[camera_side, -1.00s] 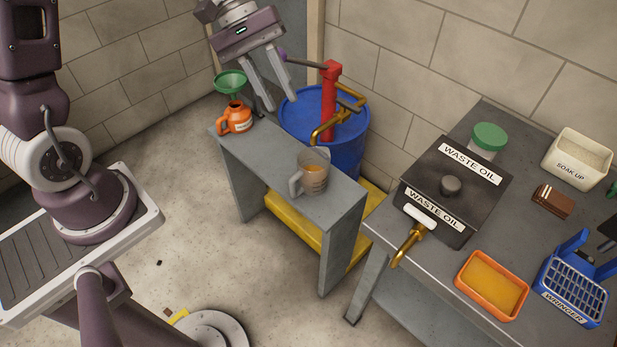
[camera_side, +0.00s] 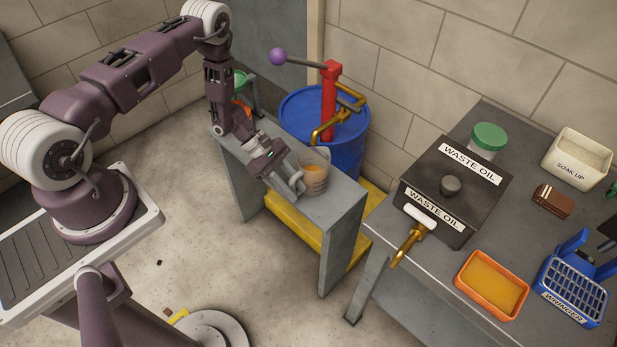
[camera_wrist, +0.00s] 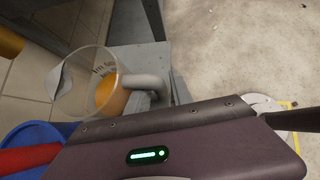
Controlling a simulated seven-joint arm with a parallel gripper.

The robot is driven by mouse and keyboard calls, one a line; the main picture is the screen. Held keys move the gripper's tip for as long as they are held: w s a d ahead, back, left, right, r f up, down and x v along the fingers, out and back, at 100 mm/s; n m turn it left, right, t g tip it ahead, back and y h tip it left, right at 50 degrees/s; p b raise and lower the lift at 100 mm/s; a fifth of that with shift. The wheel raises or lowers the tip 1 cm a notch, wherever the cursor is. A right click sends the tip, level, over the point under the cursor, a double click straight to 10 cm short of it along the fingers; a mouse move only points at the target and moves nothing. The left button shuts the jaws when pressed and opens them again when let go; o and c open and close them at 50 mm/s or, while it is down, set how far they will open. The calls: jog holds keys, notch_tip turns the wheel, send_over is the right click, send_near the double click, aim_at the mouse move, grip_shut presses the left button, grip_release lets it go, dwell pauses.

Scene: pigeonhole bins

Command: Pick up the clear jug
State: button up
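The clear jug (camera_side: 315,175) stands upright on the narrow grey bench (camera_side: 335,207), with amber liquid low inside. Its handle points left, toward my gripper (camera_side: 288,186). My gripper is low over the bench, with its fingers at the handle; they overlap it in the side view, so I cannot tell whether they touch or grip it.
A blue drum (camera_side: 348,150) with a red pump (camera_side: 329,100) stands behind the bench. An orange can and green funnel (camera_side: 240,78) are partly hidden behind my arm. At right, a table holds the black waste oil box (camera_side: 470,175), an orange tray (camera_side: 492,285) and a blue wringer (camera_side: 572,290).

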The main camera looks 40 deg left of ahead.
jog(key=x, duration=0.2)
jog(key=shift+w+d+f, duration=0.1)
jog(key=shift+d+f, duration=0.15)
grip_shut()
dwell(1.1)
